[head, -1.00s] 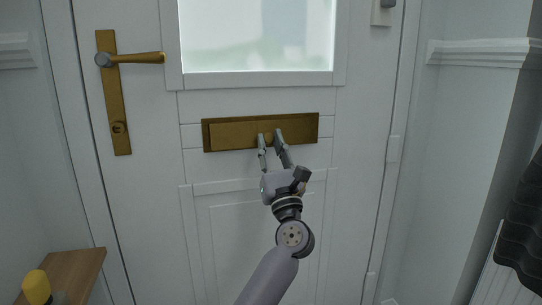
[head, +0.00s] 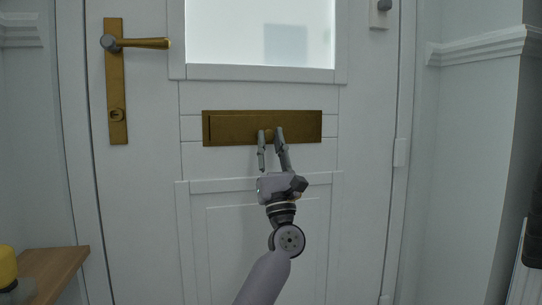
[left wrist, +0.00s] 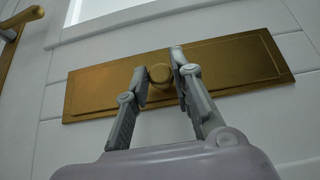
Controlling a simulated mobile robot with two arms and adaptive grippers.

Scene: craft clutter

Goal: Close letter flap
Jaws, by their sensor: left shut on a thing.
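The brass letter flap (head: 234,127) is set in the white door at mid height, below the window. It looks flat and level with its brass plate, with no clear gap showing. It has a small round brass knob (head: 269,134) near its middle. My left gripper (head: 271,138) comes from below and has its two fingers on either side of this knob, shut on it. In the left wrist view the knob (left wrist: 160,75) sits between the fingertips, with the flap (left wrist: 235,64) behind them. My right gripper is not in view.
A brass door handle (head: 146,43) on a long plate is at the upper left of the door. A wooden shelf (head: 52,268) with a yellow-topped item (head: 7,266) is at the lower left. A white wall (head: 462,150) stands at the right.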

